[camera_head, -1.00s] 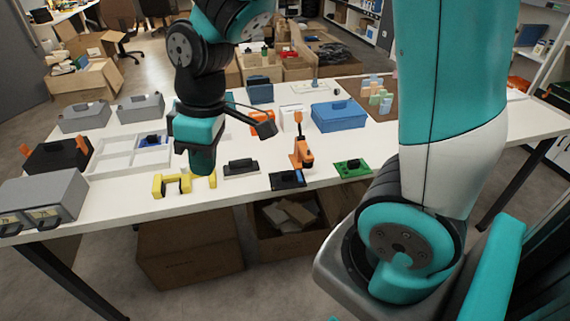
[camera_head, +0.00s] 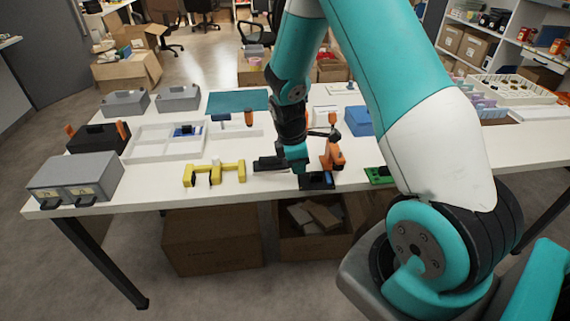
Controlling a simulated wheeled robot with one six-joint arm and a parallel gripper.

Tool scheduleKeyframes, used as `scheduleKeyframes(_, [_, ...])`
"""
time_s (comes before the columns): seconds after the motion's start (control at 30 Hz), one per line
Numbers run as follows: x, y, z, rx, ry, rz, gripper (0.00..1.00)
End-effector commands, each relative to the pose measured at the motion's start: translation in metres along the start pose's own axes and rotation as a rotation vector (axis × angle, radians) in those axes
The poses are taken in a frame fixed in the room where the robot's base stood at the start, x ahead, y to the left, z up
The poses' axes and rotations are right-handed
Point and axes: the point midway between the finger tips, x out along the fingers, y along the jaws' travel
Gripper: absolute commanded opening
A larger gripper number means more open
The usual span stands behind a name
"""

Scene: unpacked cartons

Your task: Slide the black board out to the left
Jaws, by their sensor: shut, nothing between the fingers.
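The black board (camera_head: 317,183) is a small dark plate with a blue part on its right half, lying at the front edge of the white table. My gripper (camera_head: 300,170) points down at the board's back left part, with its jaws shut and empty. The arm's tip covers part of the board's back edge. I cannot tell whether the fingertips touch the board or hover just over it.
An orange clamp-like tool (camera_head: 332,153) stands close behind the board. A black block (camera_head: 268,164) lies to its left, then a yellow bracket (camera_head: 214,172). A green board (camera_head: 379,175) lies to the right. The table's front edge (camera_head: 300,192) is very near.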

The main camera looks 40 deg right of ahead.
Motion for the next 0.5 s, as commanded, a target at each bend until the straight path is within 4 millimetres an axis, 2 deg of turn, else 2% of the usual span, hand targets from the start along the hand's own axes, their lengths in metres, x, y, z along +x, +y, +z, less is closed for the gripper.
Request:
scheduleKeyframes(0.1, [0.003,0.000,0.027,0.005,0.000,-0.002,0.00])
scheduleKeyframes(0.3, [0.009,-0.001,0.058,0.004,0.001,-0.002,0.00])
scheduleKeyframes(0.5, [0.025,0.000,0.053,0.000,0.001,0.000,0.00])
